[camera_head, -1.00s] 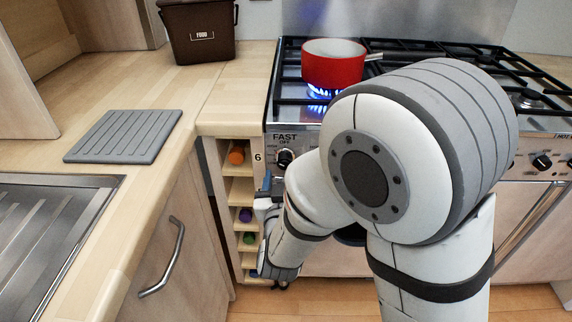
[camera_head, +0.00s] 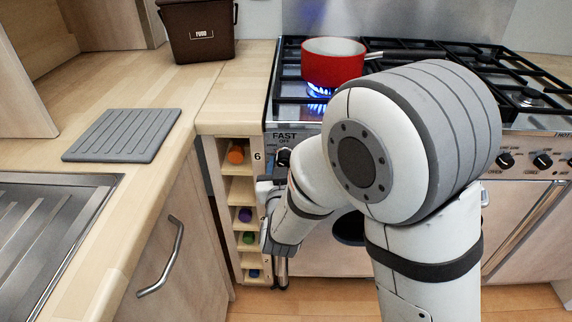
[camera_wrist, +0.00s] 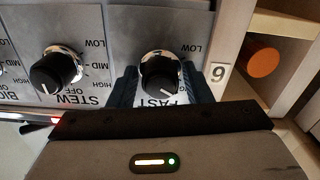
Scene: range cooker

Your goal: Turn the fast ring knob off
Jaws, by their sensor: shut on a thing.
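The fast ring knob (camera_wrist: 160,75) is a black knob with a silver collar on the cooker's front panel, above the upside-down word FAST in the wrist view. Its white pointer line faces down and slightly right there. My gripper (camera_wrist: 160,82) has its dark fingers on both sides of the knob and is shut on it. In the head view the knob (camera_head: 283,157) is partly hidden by my arm.
The stew knob (camera_wrist: 55,70) sits left of the fast knob in the wrist view. A wine rack (camera_head: 240,190) with several bottles adjoins the cooker on the left. A grey ribbed board (camera_head: 122,135) and a brown food bin (camera_head: 198,30) rest on the worktop.

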